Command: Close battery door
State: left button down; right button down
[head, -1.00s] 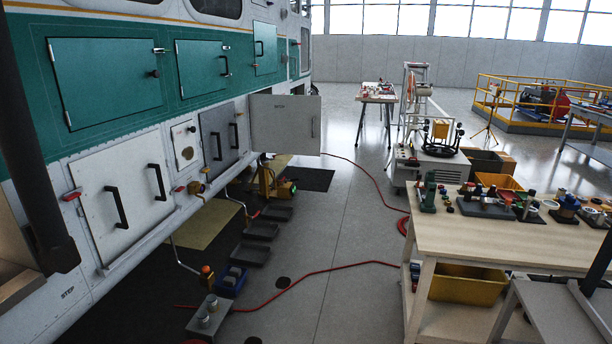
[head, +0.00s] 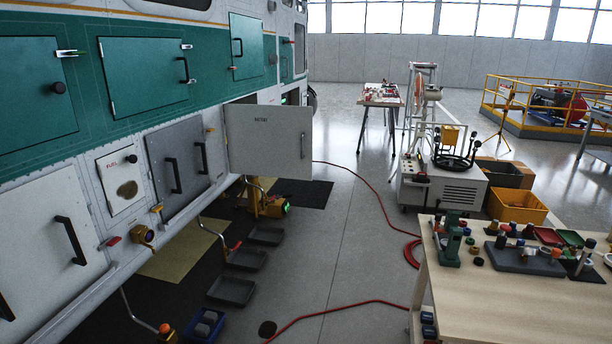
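The battery door (head: 268,139) is a light grey panel with small dark lettering near its top and a handle (head: 302,146) near its right edge. It stands swung open, out from the helicopter's side, at the far end of the lower row of panels. The battery opening (head: 241,100) behind it is mostly hidden by the door. Neither of my grippers shows in the head view.
The helicopter side (head: 110,150) runs along the left, with closed panels and handles. Several dark trays (head: 232,289) lie on the floor beneath it. A red hose (head: 330,305) crosses the floor. A wooden workbench (head: 520,310) stands at right. The aisle between is mostly clear.

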aim_at(263, 140)
jog(key=i+l+u, duration=0.3)
jog(key=i+l, duration=0.15)
jog(key=i+l+u, duration=0.35)
jog(key=i+l, duration=0.2)
